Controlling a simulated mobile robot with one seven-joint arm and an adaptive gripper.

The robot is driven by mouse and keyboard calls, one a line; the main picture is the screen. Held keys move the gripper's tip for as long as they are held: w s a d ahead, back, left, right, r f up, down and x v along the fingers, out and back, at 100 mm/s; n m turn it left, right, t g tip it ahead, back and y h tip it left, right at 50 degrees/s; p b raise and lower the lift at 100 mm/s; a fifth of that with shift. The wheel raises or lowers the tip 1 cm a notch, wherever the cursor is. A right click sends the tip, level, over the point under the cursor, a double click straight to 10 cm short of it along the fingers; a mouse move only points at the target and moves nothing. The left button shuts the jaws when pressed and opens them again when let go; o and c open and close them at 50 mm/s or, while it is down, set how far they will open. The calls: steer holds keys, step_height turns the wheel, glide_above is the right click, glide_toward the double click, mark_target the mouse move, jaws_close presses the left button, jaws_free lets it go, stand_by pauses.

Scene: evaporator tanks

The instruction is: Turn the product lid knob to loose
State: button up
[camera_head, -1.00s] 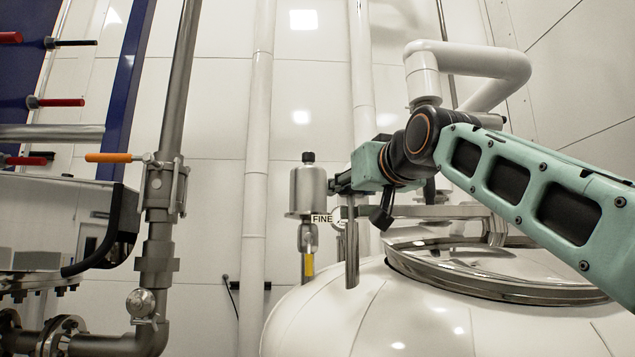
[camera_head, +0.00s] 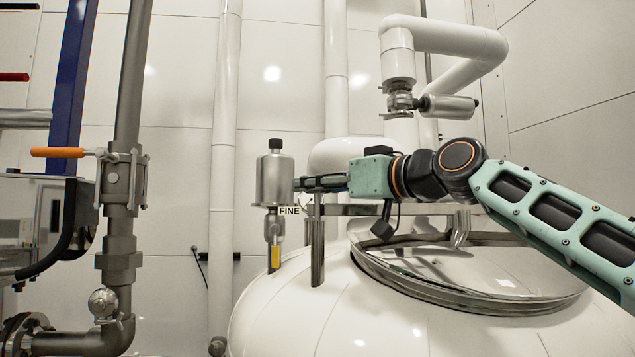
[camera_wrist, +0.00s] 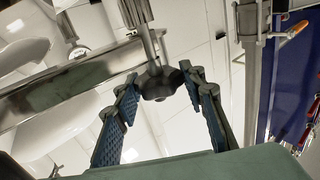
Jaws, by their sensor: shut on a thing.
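The product lid knob (camera_wrist: 158,84) is dark and rounded, on the end of a silver rod, in the wrist view. My gripper (camera_wrist: 160,80) has one finger on each side of it and is shut on it. In the head view my gripper (camera_head: 306,184) reaches left, level, above the upright metal post (camera_head: 317,245) at the end of the lid's bar. The knob is hidden there behind the fingers. The round metal lid (camera_head: 470,270) lies on the white tank (camera_head: 300,325). The knob's turn position cannot be read.
A silver canister (camera_head: 274,180) with a black cap and a FINE tag (camera_head: 289,210) stands just left of my fingertips. A valve with an orange handle (camera_head: 57,153) and grey piping are further left. White pipes (camera_head: 440,35) run behind and above my arm.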

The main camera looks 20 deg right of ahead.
steer(key=o, duration=1.2)
steer(key=shift+s+d, duration=0.1)
steer(key=v, duration=1.1)
steer(key=shift+s, duration=0.4)
